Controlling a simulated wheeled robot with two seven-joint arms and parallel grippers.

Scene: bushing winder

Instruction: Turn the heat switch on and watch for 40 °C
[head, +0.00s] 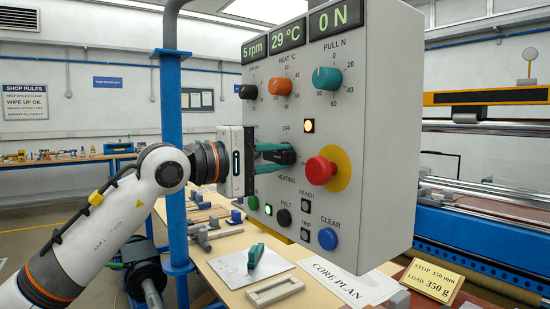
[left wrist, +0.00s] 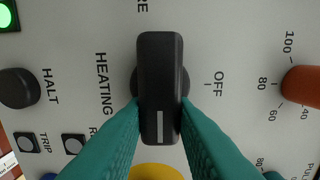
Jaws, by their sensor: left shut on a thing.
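The heat switch is a black rotary knob (head: 287,156) on the grey control panel (head: 372,110), between the labels OFF and HEATING. In the left wrist view its bar (left wrist: 160,75) stands upright, and its white mark points down, between OFF on the right and HEATING on the left. My left gripper (head: 278,153) is shut on the knob, with its green fingers (left wrist: 160,138) on both sides of the bar. The temperature display (head: 288,36) reads 29 °C. A lamp (head: 308,126) beside the switch is lit. My right gripper is not in view.
A red mushroom button (head: 320,170) on a yellow disc sits close beside the switch. An orange HEAT dial (head: 281,87) is above it. HALT (head: 284,217) and CLEAR (head: 328,239) buttons are below. A table (head: 232,243) with loose parts stands under the panel.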

